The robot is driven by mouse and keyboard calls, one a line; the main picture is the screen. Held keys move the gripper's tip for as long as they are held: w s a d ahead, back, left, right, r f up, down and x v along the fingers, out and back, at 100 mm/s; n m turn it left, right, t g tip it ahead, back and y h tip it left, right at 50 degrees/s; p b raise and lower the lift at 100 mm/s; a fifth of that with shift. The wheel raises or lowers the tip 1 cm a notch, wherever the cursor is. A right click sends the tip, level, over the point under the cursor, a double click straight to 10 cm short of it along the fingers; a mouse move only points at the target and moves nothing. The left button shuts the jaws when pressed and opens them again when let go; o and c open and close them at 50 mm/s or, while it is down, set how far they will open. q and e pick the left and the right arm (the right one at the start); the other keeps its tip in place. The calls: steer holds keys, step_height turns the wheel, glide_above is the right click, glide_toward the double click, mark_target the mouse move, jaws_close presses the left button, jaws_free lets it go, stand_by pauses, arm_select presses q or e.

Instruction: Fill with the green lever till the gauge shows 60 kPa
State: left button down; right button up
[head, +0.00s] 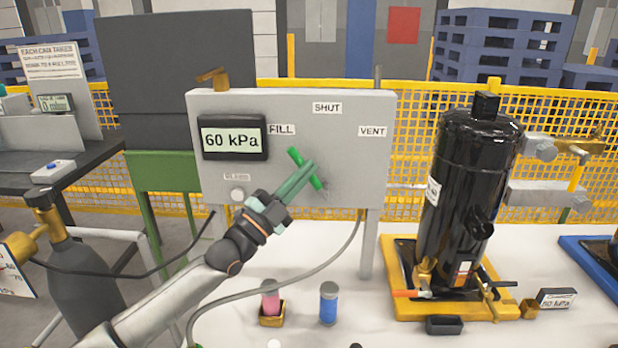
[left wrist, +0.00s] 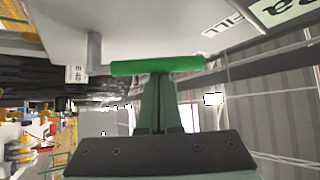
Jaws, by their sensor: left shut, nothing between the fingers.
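The grey panel (head: 350,170) carries the labels FILL (head: 282,129), SHUT (head: 327,108) and VENT (head: 372,132). Its gauge (head: 231,140) reads 60 kPa. The green lever (head: 296,156) slants from upper left to lower right, its upper end toward FILL. My left gripper (head: 308,168) is shut and empty, with its fingertips at the lever's middle; they hide part of it. In the left wrist view the green lever (left wrist: 157,66) lies across the tips of my shut fingers (left wrist: 159,85), seemingly touching them. My right gripper is not in view.
A black compressor (head: 460,190) stands on a yellow tray (head: 392,290) at the right. A pink container (head: 270,298) and a blue one (head: 328,303) stand on the white table (head: 380,325) below the panel. A grey hose (head: 300,275) hangs beneath the panel.

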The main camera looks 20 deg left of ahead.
arm_select(q)
steer(key=shift+s+a+f+n+t+y+b, duration=0.1)
steer(key=shift+a+f+n+t+y+b, duration=0.3)
steer(key=shift+n+t, duration=0.4)
steer(key=shift+a+f+n+t+y+b, duration=0.2)
steer(key=shift+n+t+y, duration=0.3)
steer(key=shift+n, duration=0.5)
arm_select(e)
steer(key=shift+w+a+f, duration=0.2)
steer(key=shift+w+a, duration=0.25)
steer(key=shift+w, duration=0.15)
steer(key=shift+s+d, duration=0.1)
